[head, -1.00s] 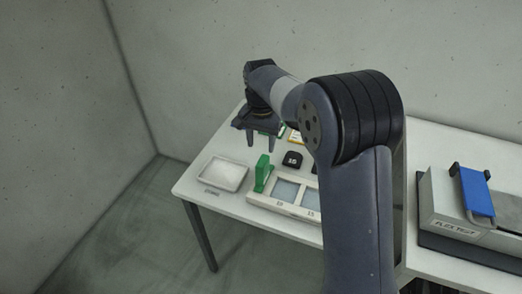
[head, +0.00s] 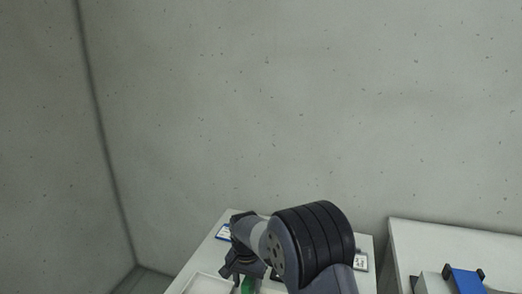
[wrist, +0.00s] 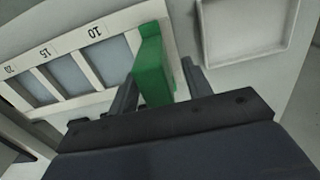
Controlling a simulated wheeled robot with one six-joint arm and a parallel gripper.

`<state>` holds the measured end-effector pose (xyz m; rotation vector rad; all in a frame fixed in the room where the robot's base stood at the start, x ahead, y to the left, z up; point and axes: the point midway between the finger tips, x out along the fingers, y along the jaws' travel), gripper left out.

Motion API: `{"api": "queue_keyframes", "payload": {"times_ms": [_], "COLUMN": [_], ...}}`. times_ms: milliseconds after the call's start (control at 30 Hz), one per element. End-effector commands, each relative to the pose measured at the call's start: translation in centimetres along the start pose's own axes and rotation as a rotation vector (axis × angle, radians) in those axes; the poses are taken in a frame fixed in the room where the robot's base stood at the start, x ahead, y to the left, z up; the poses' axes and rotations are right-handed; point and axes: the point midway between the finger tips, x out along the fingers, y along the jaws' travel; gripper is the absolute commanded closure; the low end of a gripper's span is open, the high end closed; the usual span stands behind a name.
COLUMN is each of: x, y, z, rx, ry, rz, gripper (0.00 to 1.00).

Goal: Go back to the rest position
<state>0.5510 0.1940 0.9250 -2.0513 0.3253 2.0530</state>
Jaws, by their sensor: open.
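My gripper (head: 243,272) is low in the head view, pointing down over the table, with my arm behind it. In the wrist view my gripper (wrist: 160,72) has its two dark fingers apart. A green block (wrist: 152,66) shows between the fingers, at the end of a white frame (wrist: 75,107) marked 10, 15 and 20. I cannot tell whether the fingers touch the block. A bit of the green block also shows under the gripper in the head view (head: 247,285).
A white tray (wrist: 243,48) lies beside the green block; its edge shows in the head view (head: 206,284). To the right, a second bench (head: 450,240) holds a device with a blue plate (head: 466,281). A bare wall stands behind.

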Motion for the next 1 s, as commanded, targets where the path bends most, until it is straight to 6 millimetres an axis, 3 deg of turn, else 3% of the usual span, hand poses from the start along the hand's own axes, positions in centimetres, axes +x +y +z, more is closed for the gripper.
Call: {"api": "queue_keyframes", "payload": {"times_ms": [100, 300, 767, 1000], "x": [1.5, 1.3, 1.1, 0.0], "y": [0.1, 1.3, 1.7, 3.4], "z": [0.0, 0.0, 0.0, 0.3], "rx": [0.000, 0.001, 0.000, -0.006], "ry": [-0.001, 0.001, 0.000, -0.005], "rz": [0.001, -0.001, 0.002, 0.019], "gripper": [0.53, 0.53, 0.53, 0.53]}}
